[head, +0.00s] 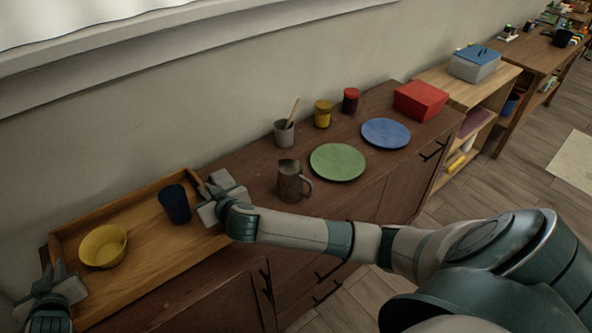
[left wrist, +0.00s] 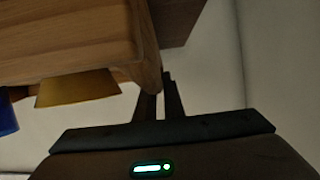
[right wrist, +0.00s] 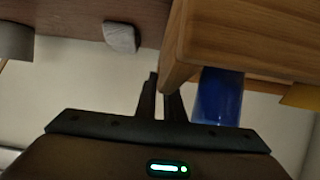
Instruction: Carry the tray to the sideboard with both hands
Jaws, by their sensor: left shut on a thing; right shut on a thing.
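The wooden tray (head: 150,262) lies level over the left part of the dark brown sideboard (head: 240,157); I cannot tell whether it touches the top. A yellow bowl (head: 103,246) and a dark blue cup (head: 175,204) stand upright in it. My left gripper (head: 57,277) is shut on the tray's left end wall. My right gripper (head: 208,192) is shut on its right end wall, near the cup. The left wrist view shows the left fingers (left wrist: 160,95) at the tray wall (left wrist: 148,45), and the right wrist view shows the right fingers (right wrist: 160,97) at the other end.
A brown mug (head: 290,182) stands just right of my right gripper. Further right on the sideboard are a green plate (head: 337,162), blue plate (head: 386,133), grey pot (head: 284,134), yellow jar (head: 323,114), dark red jar (head: 350,101) and red box (head: 420,100). The wall runs behind.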

